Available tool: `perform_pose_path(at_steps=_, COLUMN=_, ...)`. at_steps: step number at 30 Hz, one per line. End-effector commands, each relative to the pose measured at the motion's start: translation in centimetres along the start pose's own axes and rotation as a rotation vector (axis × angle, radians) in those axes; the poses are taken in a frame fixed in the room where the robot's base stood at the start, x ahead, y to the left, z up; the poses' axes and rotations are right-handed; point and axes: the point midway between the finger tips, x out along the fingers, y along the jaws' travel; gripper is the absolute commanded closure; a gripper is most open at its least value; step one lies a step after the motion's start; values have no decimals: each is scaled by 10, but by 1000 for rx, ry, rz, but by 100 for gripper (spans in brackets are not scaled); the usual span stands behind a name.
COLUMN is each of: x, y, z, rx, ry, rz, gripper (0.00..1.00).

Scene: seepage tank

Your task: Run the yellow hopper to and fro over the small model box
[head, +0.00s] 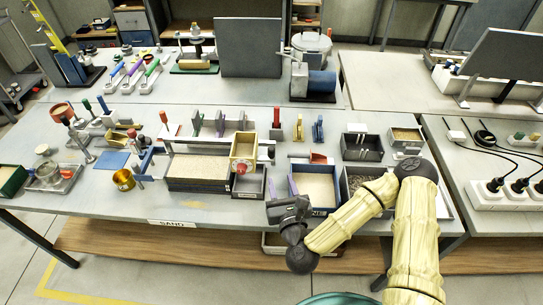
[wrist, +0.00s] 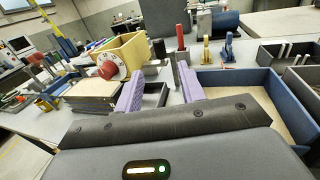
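The yellow hopper (head: 243,146) is an open-topped box with a red knob (head: 241,169) on its near face; it also shows left of my fingers in the wrist view (wrist: 127,50). It stands at the right end of a low, sand-filled box (head: 198,168) with a dark front, which looks like the small model box. Whether the hopper rests on a rail is unclear. My gripper (head: 281,187) is to the right and nearer than the hopper, apart from it. Its two purple fingers (wrist: 160,87) are spread with nothing between them.
A dark tray (head: 249,190) lies below the hopper. A blue-walled sand tray (head: 333,204) is right of my fingers, with dark bins (head: 362,150) beyond. A brass cup (head: 124,180) and several tools stand left.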

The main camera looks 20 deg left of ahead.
Motion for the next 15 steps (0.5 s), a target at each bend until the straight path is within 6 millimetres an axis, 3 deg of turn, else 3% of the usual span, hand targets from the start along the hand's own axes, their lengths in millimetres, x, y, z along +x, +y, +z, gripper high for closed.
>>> perform_pose_path(at_steps=15, x=20, y=0, z=-5, rx=-1, ry=-2, rz=2, gripper=61)
